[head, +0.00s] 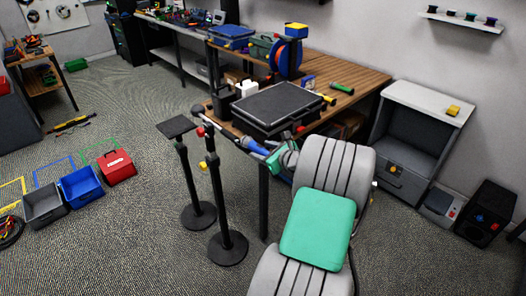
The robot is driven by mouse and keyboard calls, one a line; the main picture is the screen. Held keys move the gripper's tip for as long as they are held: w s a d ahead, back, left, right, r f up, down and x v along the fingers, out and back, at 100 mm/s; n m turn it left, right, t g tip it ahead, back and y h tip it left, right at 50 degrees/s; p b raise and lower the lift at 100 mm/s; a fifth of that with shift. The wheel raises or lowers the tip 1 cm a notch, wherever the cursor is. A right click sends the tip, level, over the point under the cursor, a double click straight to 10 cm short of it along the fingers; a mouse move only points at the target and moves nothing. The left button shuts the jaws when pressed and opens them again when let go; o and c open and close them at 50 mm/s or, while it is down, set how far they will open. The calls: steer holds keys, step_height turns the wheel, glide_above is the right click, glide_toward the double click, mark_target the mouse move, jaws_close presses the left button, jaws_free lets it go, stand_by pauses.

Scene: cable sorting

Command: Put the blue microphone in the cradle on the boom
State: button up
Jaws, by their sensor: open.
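A black boom (226,133) slants down to the right from the top of a round-based stand (222,205). A small blue thing (254,146), which looks like the blue microphone, is at the boom's lower right end, by the table's front edge. The cradle cannot be made out, so I cannot tell whether the microphone sits in it. My gripper (270,154) is open just right of the blue thing, at the end of my grey arm. Its fingers are small and partly hidden, and I cannot tell whether they touch it.
A black case (279,107) lies on the wooden table (345,77) behind my gripper. A second stand with a flat top (176,127) is at the left. Grey, blue (81,187) and red bins stand on the floor further left, with open carpet between.

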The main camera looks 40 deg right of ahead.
steer(key=d+b+v, duration=0.1)
steer(key=v, duration=1.1)
steer(key=w+a+f+n+g+y, duration=0.1)
steer(key=w+a+n+g, duration=0.2)
steer(key=a+n, duration=0.65)
steer(key=w+a+f+n+g+y, duration=0.1)
steer(key=w+a+n+g+y, duration=0.15)
steer(key=a+n, duration=0.7)
steer(key=s+a+n+g+h, duration=0.1)
steer(key=s+a+n+g, duration=0.1)
steer(key=s+a+n, duration=0.4)
steer(key=s+a+r+n+g+h, duration=0.1)
steer(key=s+a+n+g, duration=0.1)
steer(key=s+a+n, duration=0.4)
steer(key=a+n, duration=0.3)
steer(key=a, duration=0.2)
steer(key=shift+r, duration=0.15)
steer(key=shift+a+h, duration=0.1)
steer(key=shift+h, duration=0.15)
